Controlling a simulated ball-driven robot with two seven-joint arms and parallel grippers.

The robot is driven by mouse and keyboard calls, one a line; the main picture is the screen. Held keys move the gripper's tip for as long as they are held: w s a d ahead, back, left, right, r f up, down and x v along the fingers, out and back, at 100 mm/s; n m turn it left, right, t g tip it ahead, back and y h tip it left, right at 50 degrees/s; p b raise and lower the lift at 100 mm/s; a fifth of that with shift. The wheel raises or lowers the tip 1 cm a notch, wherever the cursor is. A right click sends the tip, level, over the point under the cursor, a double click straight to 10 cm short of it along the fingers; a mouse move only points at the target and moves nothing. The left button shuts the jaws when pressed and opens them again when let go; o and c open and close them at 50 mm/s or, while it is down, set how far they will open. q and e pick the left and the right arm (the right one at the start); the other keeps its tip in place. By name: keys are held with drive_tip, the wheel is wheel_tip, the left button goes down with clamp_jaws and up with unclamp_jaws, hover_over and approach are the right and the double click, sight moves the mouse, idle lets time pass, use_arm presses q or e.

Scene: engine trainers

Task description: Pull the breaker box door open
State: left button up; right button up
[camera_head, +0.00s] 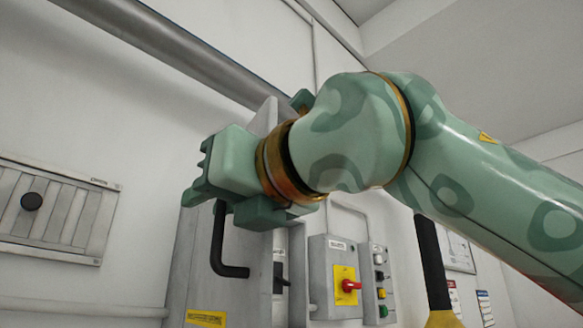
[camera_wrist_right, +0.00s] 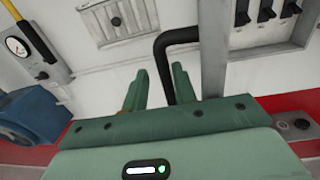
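The breaker box (camera_head: 190,275) is a tall grey box on the wall, partly hidden behind my right arm in the head view. A black bent handle (camera_head: 218,245) stands out from its front, and its upper end is hidden by my right gripper (camera_head: 200,178). In the right wrist view the handle (camera_wrist_right: 162,62) runs down between the two green fingers of my right gripper (camera_wrist_right: 157,90), closer to the right finger. A gap shows on its left side, so the gripper looks open around it. I cannot tell how far the door stands from the box. My left gripper is not in view.
A grey control box with a red knob (camera_head: 351,285) and a button strip (camera_head: 381,284) stand right of the breaker box. A vent panel (camera_head: 60,212) is on the left wall. A pipe (camera_head: 165,45) crosses above. Black switches (camera_wrist_right: 266,10) show in the wrist view.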

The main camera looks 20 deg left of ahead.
drive_tip(key=b+v, duration=0.4)
drive_tip(key=v, duration=1.2)
drive_tip(key=shift+w, duration=0.2)
